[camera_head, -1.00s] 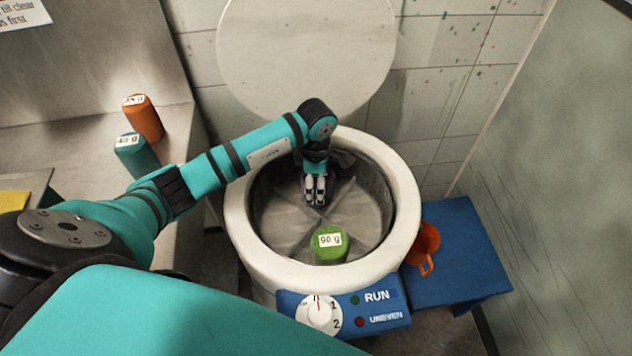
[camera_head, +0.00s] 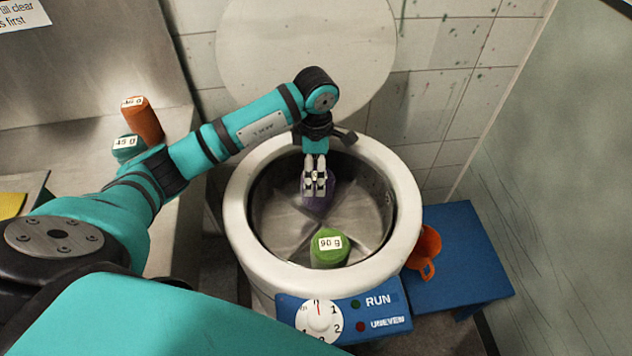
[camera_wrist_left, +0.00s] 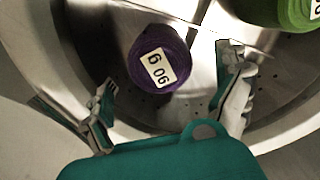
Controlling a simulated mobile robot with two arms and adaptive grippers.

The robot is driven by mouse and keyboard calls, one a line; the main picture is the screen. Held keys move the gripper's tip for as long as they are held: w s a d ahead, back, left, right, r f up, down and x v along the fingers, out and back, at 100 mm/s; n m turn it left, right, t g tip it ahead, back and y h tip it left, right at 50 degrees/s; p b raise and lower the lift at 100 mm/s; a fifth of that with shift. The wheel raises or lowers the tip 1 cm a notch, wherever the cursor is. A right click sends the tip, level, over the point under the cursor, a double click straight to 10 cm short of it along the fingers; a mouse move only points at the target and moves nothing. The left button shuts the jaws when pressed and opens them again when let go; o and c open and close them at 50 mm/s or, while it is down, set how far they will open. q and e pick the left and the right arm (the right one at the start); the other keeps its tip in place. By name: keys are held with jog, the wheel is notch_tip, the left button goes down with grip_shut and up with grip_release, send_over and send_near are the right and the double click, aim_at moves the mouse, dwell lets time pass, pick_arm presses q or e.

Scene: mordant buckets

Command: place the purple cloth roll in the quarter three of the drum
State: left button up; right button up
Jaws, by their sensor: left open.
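The purple cloth roll (camera_wrist_left: 160,58) stands inside the drum, its 90 g label showing in the left wrist view. In the head view the roll (camera_head: 318,198) is in the far part of the drum, partly hidden by my left gripper (camera_head: 316,183). My left gripper (camera_wrist_left: 170,100) is open, its fingers apart from the roll on both sides. The drum (camera_head: 285,215) is round and metal, split by raised dividers into quarters. A green roll (camera_head: 328,250) labelled 90 g stands in the near part of the drum. My right gripper is not in view.
The white drum rim (camera_head: 238,215) surrounds the opening, with the lid (camera_head: 305,50) raised behind. An orange roll (camera_head: 145,122) and a teal roll (camera_head: 128,148) stand on the left counter. An orange mug (camera_head: 425,245) sits on the blue stand (camera_head: 465,250) at right.

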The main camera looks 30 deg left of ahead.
pick_arm(q)
notch_tip(320, 180, up, 5)
jog(key=shift+f, duration=0.1)
dwell(0.6)
